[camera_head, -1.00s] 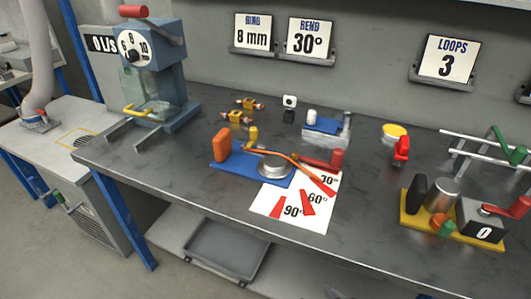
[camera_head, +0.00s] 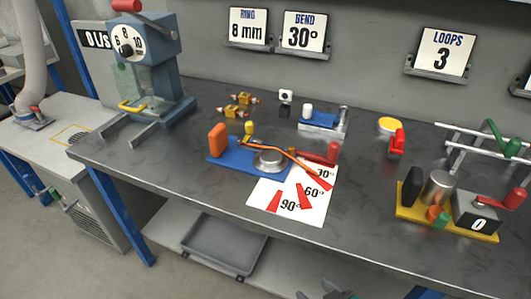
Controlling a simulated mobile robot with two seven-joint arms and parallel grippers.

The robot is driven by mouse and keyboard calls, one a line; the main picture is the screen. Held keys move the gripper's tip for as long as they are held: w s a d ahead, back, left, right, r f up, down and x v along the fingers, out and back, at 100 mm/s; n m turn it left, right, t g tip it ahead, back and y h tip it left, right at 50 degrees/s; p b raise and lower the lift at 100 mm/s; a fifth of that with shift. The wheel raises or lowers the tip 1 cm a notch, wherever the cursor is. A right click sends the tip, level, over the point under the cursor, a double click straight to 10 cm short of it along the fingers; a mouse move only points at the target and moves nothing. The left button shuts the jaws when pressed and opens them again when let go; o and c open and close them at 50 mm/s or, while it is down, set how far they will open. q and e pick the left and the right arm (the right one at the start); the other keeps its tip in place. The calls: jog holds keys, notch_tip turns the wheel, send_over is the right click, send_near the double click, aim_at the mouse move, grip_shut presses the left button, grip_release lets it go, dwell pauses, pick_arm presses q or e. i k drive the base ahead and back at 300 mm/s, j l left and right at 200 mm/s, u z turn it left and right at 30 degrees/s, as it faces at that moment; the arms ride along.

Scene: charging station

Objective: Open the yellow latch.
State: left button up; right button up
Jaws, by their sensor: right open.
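A yellow bar-shaped handle (camera_head: 132,107), which looks like the latch, is at the low front of the blue-grey machine (camera_head: 168,75) with a dial, at the back left of the bench. It sits by the machine's clear guard (camera_head: 140,84). Whether it is latched I cannot tell. My right gripper (camera_head: 335,294) shows only as dark parts at the bottom edge, in front of the bench and far from the handle. It is open, with nothing seen in it. My left gripper is not in view.
A blue bending jig (camera_head: 228,159) with an orange rod stands mid-bench beside a white angle sheet (camera_head: 314,212). A yellow-based counter device (camera_head: 405,216) and a rack (camera_head: 470,135) stand at right. Small brass-coloured fittings (camera_head: 237,104) lie behind the jig. The bench front left is clear.

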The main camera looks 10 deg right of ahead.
aim_at(249, 125)
jog(key=i+j, duration=0.15)
jog(key=j, duration=0.25)
jog(key=i+j, duration=0.15)
jog(key=j, duration=0.2)
jog(key=i+j+z, duration=0.1)
jog(key=j, duration=0.3)
jog(key=i+j, duration=0.2)
jog(key=j, duration=0.2)
